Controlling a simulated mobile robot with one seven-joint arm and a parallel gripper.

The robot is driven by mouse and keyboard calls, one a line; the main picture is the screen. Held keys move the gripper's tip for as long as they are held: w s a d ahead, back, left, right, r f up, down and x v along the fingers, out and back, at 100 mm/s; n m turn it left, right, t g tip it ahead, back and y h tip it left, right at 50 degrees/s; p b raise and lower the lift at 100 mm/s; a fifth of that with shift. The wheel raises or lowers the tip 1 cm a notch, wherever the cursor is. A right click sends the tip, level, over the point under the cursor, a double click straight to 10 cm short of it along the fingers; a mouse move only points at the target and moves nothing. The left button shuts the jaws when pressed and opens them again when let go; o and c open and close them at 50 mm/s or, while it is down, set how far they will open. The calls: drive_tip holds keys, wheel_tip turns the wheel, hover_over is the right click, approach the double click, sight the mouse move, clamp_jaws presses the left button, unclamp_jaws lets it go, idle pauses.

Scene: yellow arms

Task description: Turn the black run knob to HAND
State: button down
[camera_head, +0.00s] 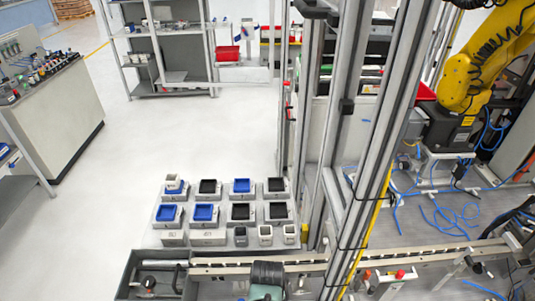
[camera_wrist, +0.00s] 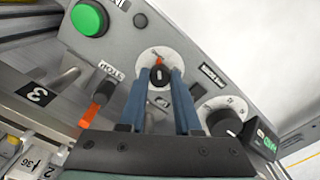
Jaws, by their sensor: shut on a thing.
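In the wrist view, a black knob (camera_wrist: 160,80) sits on a round white dial plate (camera_wrist: 176,56) on a grey panel. An orange mark shows at the knob's far edge. My gripper (camera_wrist: 160,74) has its two blue fingers on either side of this knob and is shut on it. Small labels stand around the dial, but I cannot read HAND on any of them. In the head view I cannot make out the knob or the fingertips.
On the panel are a green button (camera_wrist: 89,18), an orange-handled lever (camera_wrist: 98,112) left of the fingers and a second black knob (camera_wrist: 225,122) close on the right. In the head view, a tray of blue and black bins (camera_head: 205,213) and a metal upright (camera_head: 375,130) stand nearby.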

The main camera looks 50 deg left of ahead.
drive_tip(key=c, duration=0.6)
unclamp_jaws()
drive_tip(key=shift+r, duration=0.1)
wheel_tip(320, 180, up, 13)
drive_tip(key=b, duration=0.1)
drive_tip(key=shift+b, duration=0.4)
